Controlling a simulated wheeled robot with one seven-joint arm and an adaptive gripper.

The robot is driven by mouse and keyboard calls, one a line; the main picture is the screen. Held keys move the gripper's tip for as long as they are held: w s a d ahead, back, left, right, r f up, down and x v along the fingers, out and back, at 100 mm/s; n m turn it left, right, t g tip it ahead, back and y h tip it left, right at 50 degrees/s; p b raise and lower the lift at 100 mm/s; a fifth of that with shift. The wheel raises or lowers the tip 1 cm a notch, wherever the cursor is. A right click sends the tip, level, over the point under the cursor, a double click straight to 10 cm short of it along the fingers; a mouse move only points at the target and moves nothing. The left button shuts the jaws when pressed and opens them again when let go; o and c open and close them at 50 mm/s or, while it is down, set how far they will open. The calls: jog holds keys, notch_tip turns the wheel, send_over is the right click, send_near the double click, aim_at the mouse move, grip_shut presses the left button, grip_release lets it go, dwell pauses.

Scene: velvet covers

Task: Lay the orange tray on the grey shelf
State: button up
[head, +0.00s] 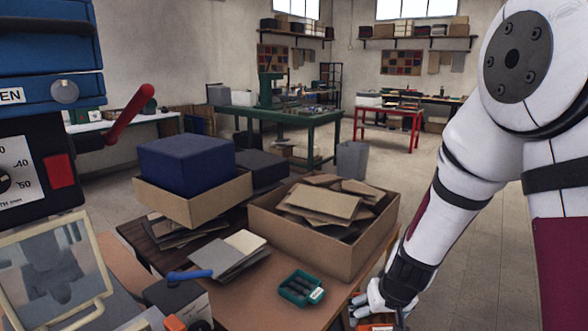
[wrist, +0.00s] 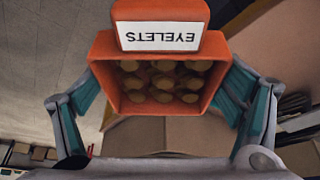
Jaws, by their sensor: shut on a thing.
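The orange tray (wrist: 104,76) is labelled EYELETS and holds several round brass-coloured pieces. In the wrist view it sits between the two teal-padded fingers of my gripper (wrist: 162,88), which is shut on its sides. The label is upside down in that view. In the head view my gripper (head: 382,306) is low at the right of the bench, and only a sliver of the orange tray (head: 377,327) shows at the bottom edge. I cannot make out a grey shelf in either view.
A teal tray (head: 302,288) stands on the brown bench (head: 255,295). An open cardboard box (head: 335,252) holds board pieces, beside a box with a dark blue block (head: 187,163). A press with a red lever (head: 130,116) is at the left.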

aim_at(382, 325)
jog(key=s+r+p, duration=0.2)
jog(key=p, duration=0.1)
jog(key=s+r+p, duration=0.3)
jog(key=shift+s+r, duration=0.2)
jog(key=shift+r, duration=0.1)
jog(key=shift+a+f, duration=0.1)
jog(key=a+f+n+y+b, duration=0.1)
jog(key=a+f+n+b, duration=0.2)
jog(key=a, duration=0.4)
jog(key=s+a+f+n+g+y+b, duration=0.1)
jog(key=a+f+n+b, duration=0.3)
jog(key=a+b, duration=0.2)
jog(key=s+a+f+n+y+b, duration=0.1)
jog(key=a+f+n+b, duration=0.2)
jog(key=a, duration=0.6)
jog(key=shift+a+f+g+y+b, duration=0.2)
jog(key=shift+f+g+y+b, duration=0.1)
jog(key=shift+f+b, duration=0.6)
jog(key=shift+r, duration=0.1)
